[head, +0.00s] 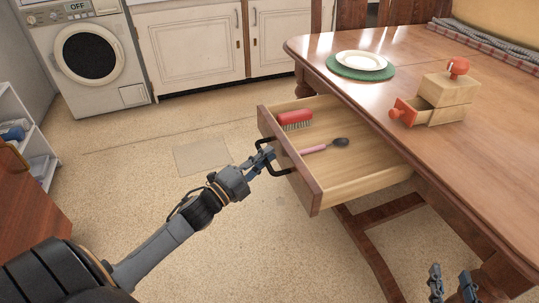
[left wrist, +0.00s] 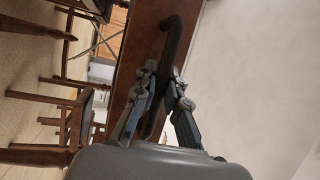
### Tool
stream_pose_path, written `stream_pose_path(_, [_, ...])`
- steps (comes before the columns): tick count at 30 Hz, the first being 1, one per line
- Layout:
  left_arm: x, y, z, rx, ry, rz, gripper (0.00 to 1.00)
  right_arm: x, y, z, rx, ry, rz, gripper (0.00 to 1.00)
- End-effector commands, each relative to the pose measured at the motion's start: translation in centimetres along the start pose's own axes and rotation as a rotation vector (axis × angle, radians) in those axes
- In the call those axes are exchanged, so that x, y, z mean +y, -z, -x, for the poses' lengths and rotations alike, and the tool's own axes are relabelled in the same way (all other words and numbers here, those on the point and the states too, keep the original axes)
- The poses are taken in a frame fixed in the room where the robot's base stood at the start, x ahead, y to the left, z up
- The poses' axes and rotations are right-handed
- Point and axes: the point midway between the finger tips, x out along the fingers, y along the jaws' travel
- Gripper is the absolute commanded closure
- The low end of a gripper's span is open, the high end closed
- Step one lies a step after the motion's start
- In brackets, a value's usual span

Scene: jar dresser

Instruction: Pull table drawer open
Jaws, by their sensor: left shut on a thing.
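The table drawer (head: 345,188) stands pulled out from the wooden table (head: 500,160), with its inside in plain view. Its black handle (head: 277,172) is on the drawer's front. My left gripper (head: 265,157) is shut on the handle. In the left wrist view the dark handle (left wrist: 172,38) runs between the fingers of my left gripper (left wrist: 164,80). In the drawer lie a red brush (head: 294,118) and a dark spoon with a pink handle (head: 318,148). My right gripper (head: 452,287) is open and empty at the bottom right, by the table's side.
On the table are a white plate (head: 361,60) on a green mat (head: 341,70) and a small wooden box (head: 447,97) with a red-knobbed drawer pulled out. A washing machine (head: 85,60) and white cabinets (head: 190,45) stand at the back. The floor left of the drawer is clear.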

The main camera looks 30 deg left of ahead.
Motion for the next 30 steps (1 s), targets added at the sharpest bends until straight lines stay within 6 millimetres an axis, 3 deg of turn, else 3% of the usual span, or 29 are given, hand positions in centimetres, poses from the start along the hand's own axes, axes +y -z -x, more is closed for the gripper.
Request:
stream_pose_path(7, [0.4, 0.0, 0.2, 0.0, -0.007, 0.001, 1.0, 0.0, 0.0, 0.0, 0.001, 0.0, 0.0, 0.6])
stream_pose_path(8, [0.4, 0.0, 0.2, 0.0, -0.007, 0.001, 0.82, 0.0, 0.0, 0.0, 0.001, 0.0, 0.0, 0.6])
stream_pose_path(11, [0.3, 0.0, 0.2, 0.0, -0.006, 0.001, 0.64, 0.0, 0.0, 0.0, 0.001, 0.0, 0.0, 0.6])
stream_pose_path(23, [0.2, 0.0, 0.8, 0.0, -0.004, 0.001, 0.64, -0.1, 0.0, 0.0, 0.002, 0.001, 0.0, 0.6])
stream_pose_path(30, [0.3, 0.0, 4.8, -0.003, -0.008, 0.001, 0.64, 0.0, 0.0, 0.0, 0.002, 0.001, 0.0, 0.6])
